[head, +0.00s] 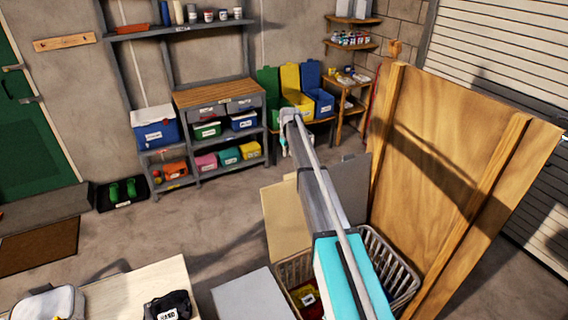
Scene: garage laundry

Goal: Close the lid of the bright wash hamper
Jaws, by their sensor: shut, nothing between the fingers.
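The bright wash hamper (285,276) appears to be the left one of the slatted baskets at the bottom centre, with red and yellow laundry (306,292) inside. A beige lid panel (284,222) stands raised behind it, so it is open. A grey panel (352,183) stands raised behind the right basket (402,272). My arm crosses over the baskets and hides part of them and the panels. My gripper (284,150) is small at the arm's far end, beyond the raised panels. It is shut and empty, and seems apart from the lids.
A tall wooden panel (440,170) stands close on the right. A flat grey surface (252,296) lies left of the baskets. A pale table (125,290) with a dark labelled item is at the lower left. Shelves and coloured bins (290,82) line the back. Floor at centre left is clear.

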